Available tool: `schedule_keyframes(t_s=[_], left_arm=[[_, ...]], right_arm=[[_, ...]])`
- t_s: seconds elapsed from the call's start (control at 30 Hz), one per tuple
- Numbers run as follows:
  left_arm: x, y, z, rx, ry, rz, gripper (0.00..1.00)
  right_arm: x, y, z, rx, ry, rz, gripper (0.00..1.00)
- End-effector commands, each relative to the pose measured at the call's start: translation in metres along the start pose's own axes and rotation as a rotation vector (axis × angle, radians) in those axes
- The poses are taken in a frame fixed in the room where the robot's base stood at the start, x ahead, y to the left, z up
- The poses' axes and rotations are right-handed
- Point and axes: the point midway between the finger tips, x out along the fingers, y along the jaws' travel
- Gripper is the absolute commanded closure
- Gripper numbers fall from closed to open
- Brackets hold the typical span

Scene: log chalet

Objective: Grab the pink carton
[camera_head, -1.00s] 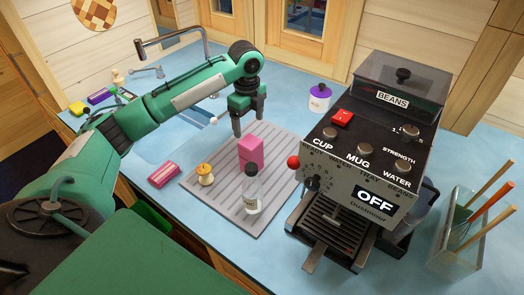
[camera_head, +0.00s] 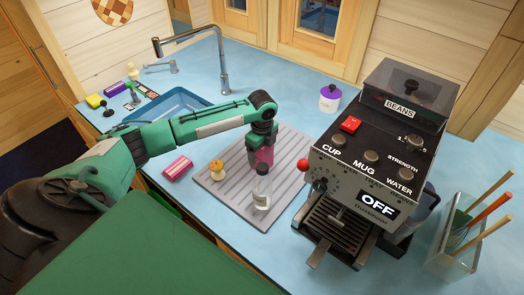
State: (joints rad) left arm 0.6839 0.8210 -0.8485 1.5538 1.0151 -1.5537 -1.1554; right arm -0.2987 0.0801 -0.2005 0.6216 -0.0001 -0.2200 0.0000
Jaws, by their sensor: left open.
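The jaws are open. My right gripper is not in view.
The coffee machine (camera_head: 365,165) stands close on the right. A sink (camera_head: 165,103) lies behind my arm.

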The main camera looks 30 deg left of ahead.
Motion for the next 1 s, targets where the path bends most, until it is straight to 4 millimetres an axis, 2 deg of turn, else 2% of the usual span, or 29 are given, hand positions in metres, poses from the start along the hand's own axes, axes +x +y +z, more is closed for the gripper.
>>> schedule_keyframes(t_s=[0.2,0.27,0.4,0.47,0.77,1.0], left_arm=[[0.002,0.000,0.000,0.001,0.000,0.000,0.20],[0.002,0.000,0.000,0.001,0.000,0.000,0.30],[0.002,0.000,0.000,0.001,0.000,0.000,0.57],[0.001,0.000,0.000,0.001,0.000,0.000,0.67],[0.000,0.000,0.000,0.001,0.000,-0.001,0.68],[-0.019,-0.001,0.000,0.002,0.000,-0.004,0.68]], right_arm=[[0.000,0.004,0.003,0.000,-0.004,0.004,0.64],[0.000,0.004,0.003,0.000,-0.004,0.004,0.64],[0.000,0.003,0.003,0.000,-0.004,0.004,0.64],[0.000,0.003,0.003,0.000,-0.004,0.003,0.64],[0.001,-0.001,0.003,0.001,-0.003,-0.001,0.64],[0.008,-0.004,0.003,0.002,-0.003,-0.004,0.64]])
